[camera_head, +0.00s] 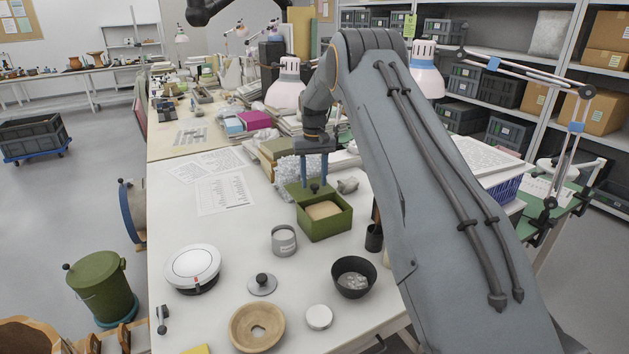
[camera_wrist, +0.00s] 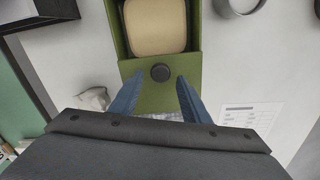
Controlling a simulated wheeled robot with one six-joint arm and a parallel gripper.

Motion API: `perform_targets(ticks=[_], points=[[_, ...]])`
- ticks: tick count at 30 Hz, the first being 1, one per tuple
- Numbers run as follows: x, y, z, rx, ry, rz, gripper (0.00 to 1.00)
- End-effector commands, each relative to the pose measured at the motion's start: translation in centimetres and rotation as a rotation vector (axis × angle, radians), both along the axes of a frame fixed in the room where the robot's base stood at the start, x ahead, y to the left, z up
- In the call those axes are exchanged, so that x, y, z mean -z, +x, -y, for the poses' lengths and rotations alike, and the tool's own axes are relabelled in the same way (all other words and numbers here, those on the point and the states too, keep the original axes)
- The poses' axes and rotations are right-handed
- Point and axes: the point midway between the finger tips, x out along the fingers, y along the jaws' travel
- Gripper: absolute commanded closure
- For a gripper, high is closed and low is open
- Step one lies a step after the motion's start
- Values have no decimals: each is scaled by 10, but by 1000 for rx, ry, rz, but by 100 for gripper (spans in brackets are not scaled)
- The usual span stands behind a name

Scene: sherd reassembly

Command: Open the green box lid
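The green box (camera_head: 325,229) stands on the white table, its top largely uncovered. A tan block with rounded corners (camera_head: 323,209) shows inside; it also shows in the wrist view (camera_wrist: 155,27). The green lid (camera_wrist: 156,97) lies at the box's far end in the head view, pulled back from the opening. Its dark round knob (camera_wrist: 160,72) stands on it. My gripper (camera_wrist: 158,82) is open, its two blue fingers apart on either side of the knob with a visible gap. In the head view my gripper (camera_head: 314,184) is above the lid.
A grey metal can (camera_head: 284,240) stands left of the box, and a dark bowl (camera_head: 354,277) in front. A crumpled pale lump (camera_head: 347,185) lies right of the lid. Books and bubble wrap crowd behind. Paper sheets (camera_head: 223,192) lie to the left.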

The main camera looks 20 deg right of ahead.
Motion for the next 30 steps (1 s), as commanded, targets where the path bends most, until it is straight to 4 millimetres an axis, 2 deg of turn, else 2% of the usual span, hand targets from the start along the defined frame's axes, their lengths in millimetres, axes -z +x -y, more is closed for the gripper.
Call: perform_targets(ticks=[8,11,24,30], points=[[0,-1,0,0,0,-4,57],[-5,-1,0,0,0,-3,57],[-68,0,0,0,0,-2,57],[-77,-1,0,0,0,-4,57]])
